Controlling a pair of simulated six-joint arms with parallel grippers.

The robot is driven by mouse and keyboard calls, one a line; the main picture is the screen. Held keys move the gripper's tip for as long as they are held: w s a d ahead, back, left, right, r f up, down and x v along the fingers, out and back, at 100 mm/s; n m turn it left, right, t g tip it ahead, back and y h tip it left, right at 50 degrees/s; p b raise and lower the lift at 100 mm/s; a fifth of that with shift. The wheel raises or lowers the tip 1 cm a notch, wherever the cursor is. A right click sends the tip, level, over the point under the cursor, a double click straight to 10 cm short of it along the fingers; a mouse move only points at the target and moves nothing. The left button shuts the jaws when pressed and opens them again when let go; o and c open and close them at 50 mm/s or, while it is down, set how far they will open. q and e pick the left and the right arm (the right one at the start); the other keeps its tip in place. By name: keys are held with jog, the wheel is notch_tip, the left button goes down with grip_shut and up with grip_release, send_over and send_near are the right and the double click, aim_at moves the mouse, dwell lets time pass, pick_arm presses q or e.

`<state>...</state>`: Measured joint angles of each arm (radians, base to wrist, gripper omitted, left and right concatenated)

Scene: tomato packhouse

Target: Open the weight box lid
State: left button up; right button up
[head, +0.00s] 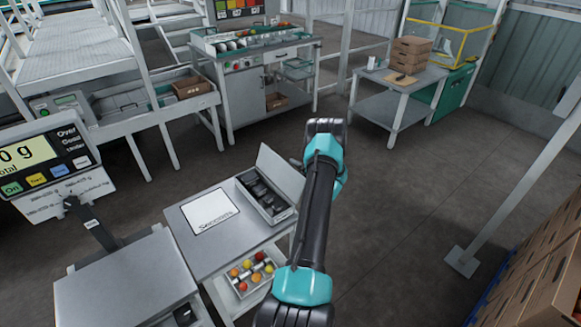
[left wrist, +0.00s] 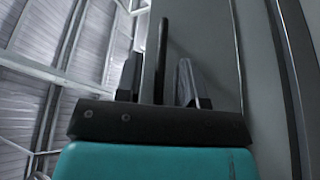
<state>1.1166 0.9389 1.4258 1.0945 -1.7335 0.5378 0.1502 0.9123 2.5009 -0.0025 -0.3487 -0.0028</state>
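The weight box (head: 263,202) is a grey case on the right side of the small bench. Its pale lid (head: 280,173) stands raised and tilted along the back edge; dark weights show inside. A dark and teal arm of mine crosses just right of the box. My left gripper (head: 325,127) appears at its far end, beyond and right of the lid, not visibly touching it. In the left wrist view the two dark fingers of this gripper (left wrist: 160,78) stand apart. A narrow dark bar shows between them; I cannot tell what it is. My right gripper is not seen.
A white sign sheet (head: 210,211) lies left of the box. A tray of coloured tomatoes (head: 249,293) is in front. A scale (head: 125,283) with a display (head: 42,158) stands at left. Stacked cartons (head: 545,270) are at right. Open floor lies behind the bench.

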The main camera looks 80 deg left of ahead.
pick_arm(q)
jog(key=shift+s+a+r, duration=0.1)
jog(key=shift+s+a, duration=0.25)
grip_shut()
dwell(0.4)
